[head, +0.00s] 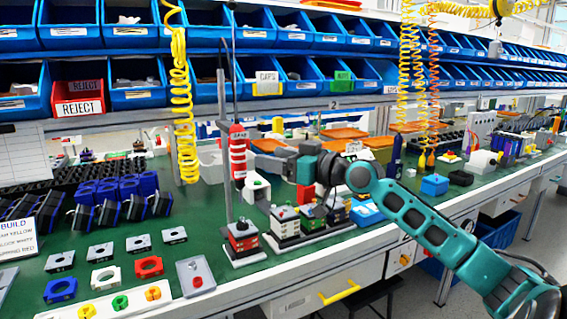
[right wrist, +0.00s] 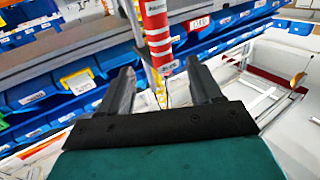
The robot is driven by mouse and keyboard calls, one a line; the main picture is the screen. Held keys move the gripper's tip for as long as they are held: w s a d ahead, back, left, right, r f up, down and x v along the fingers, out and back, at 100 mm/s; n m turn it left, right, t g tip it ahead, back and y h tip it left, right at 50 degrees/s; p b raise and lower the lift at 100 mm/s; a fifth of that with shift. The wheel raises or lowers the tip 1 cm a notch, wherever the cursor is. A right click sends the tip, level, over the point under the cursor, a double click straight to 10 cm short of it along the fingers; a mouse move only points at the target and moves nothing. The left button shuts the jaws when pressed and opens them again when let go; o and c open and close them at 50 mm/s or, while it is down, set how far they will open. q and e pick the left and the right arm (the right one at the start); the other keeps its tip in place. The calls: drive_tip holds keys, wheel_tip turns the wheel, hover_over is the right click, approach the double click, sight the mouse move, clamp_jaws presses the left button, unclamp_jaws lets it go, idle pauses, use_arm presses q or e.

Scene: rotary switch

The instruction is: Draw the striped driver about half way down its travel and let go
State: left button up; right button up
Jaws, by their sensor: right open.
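The striped driver (head: 238,157), red with white bands, hangs upright by a thin cord beside a grey post, above the left part of the assembly bench. It also shows in the right wrist view (right wrist: 155,30), ahead of and between the two fingers. My right gripper (head: 285,164) is just right of the driver in the head view, at about its height. In the right wrist view my right gripper (right wrist: 158,72) is open and its fingers are apart. The driver appears in the gap, and I cannot tell how deep. My left gripper is out of view.
Built switch blocks (head: 285,222) stand below my right gripper. A yellow coiled hose (head: 181,100) hangs left of the driver. Blue bins (head: 137,80) line the back. Loose parts (head: 148,266) and a grey plate (head: 195,277) lie at front left.

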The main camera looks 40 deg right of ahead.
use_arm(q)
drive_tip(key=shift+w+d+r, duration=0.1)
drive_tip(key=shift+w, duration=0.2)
use_arm(e)
drive_tip(key=shift+v, duration=0.85)
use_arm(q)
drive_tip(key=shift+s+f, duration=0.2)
